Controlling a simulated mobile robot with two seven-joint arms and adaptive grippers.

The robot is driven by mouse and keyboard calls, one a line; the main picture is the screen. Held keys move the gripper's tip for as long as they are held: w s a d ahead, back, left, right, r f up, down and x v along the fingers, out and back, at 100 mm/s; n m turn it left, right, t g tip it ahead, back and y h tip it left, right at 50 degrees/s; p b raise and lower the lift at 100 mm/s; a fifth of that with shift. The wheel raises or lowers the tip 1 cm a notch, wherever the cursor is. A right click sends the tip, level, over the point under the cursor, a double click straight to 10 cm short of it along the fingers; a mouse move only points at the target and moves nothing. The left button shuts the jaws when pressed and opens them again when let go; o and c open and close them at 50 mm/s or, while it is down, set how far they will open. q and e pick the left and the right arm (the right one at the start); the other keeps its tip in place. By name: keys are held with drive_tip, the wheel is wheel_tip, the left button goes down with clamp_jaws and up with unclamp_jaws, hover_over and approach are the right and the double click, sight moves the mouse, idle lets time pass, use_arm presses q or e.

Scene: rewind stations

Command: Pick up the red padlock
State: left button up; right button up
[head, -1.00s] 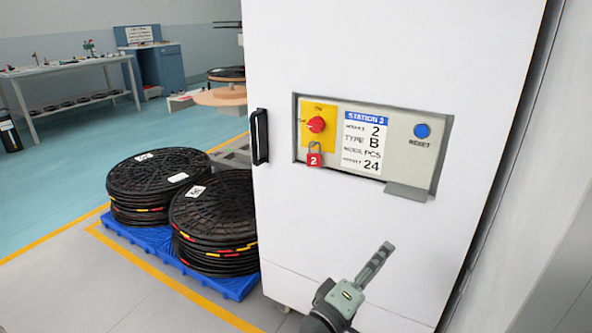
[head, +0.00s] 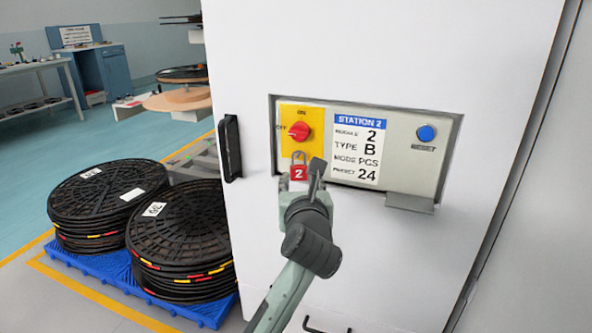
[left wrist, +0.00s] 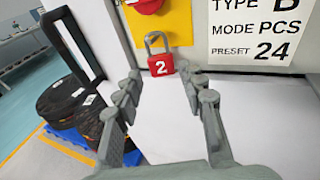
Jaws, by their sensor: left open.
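The red padlock (head: 299,173), marked 2, hangs by its grey shackle at the lower edge of the yellow switch plate (head: 288,148). In the left wrist view the padlock (left wrist: 160,66) is upright, just beyond and between the fingertips. My left gripper (head: 300,180) is open and empty, raised in front of the panel with its fingers towards the padlock. It also shows in the left wrist view (left wrist: 167,85), with a finger on each side. The fingers do not appear closed on the padlock. My right gripper is not in view.
The red knob (head: 299,130) is above the padlock. The station label (head: 357,145) and blue reset button (head: 427,133) are to the right. A black door handle (head: 230,148) stands out at the left. Cable coils (head: 180,240) sit on a blue pallet (head: 212,312).

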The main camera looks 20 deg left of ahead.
sight(299, 169)
use_arm(q)
drive_tip(key=x, duration=0.4)
drive_tip(key=shift+w+a, duration=0.15)
drive_tip(key=shift+w, duration=0.25)
drive_tip(key=shift+w+a+f, duration=0.1)
drive_tip(key=shift+w, duration=0.2)
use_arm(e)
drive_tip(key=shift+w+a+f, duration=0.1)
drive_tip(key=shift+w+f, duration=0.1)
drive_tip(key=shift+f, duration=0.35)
use_arm(q)
clamp_jaws()
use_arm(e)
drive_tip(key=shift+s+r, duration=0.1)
